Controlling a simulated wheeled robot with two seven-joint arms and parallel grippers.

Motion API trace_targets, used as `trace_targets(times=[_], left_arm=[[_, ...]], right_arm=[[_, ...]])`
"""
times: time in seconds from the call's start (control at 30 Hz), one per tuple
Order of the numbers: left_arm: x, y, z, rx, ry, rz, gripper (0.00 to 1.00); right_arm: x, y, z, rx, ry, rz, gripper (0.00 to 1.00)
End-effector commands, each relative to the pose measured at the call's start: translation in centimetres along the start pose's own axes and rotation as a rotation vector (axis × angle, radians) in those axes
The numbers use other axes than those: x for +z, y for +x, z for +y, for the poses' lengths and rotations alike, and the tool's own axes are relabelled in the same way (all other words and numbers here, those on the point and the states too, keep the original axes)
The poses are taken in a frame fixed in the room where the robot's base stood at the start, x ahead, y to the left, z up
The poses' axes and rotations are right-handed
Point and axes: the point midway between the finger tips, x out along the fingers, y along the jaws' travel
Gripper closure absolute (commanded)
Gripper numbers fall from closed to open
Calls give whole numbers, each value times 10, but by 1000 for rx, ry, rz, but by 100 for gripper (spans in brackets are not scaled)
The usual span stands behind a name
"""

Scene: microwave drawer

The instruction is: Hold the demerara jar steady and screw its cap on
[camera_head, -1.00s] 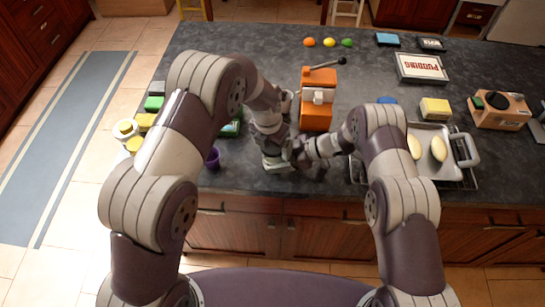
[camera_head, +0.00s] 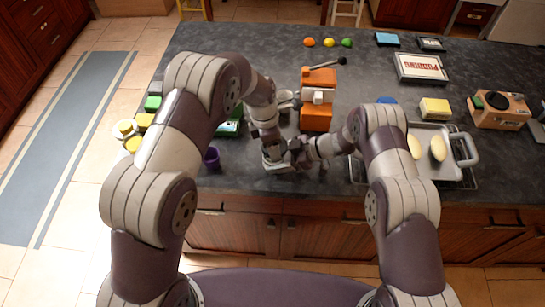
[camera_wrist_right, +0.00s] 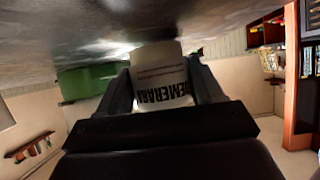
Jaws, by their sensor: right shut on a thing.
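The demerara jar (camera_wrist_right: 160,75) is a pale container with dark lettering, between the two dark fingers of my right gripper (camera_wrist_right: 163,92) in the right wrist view. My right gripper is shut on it. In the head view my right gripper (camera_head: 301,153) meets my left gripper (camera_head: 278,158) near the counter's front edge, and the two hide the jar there. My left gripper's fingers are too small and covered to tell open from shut. I cannot make out the cap in either view.
An orange machine with a lever (camera_head: 317,100) stands just behind the grippers. A purple cup (camera_head: 211,157) is at the left, and a metal tray (camera_head: 450,168) with pale oval items at the right. A pudding box (camera_head: 421,67) lies farther back.

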Motion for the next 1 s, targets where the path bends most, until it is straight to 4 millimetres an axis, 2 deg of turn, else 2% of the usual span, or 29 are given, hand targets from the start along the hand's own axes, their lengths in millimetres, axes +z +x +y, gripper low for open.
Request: trace_targets(times=[0.33,0.5,0.7,0.73,0.8,1.0], left_arm=[[2,3,-6,-85,479,0,65],[2,4,-6,-131,786,0,65],[0,4,-7,-141,834,1,66],[0,4,-7,-141,834,1,26],[0,4,-7,-142,833,2,8],[-1,3,-5,-135,831,2,8]], right_arm=[[-2,2,2,4,-1,0,88],[-2,2,2,6,-1,0,87],[-2,1,3,9,-1,0,87],[-2,1,3,9,-1,0,87],[-2,0,4,9,-1,0,87],[-1,0,2,6,-1,0,87]])
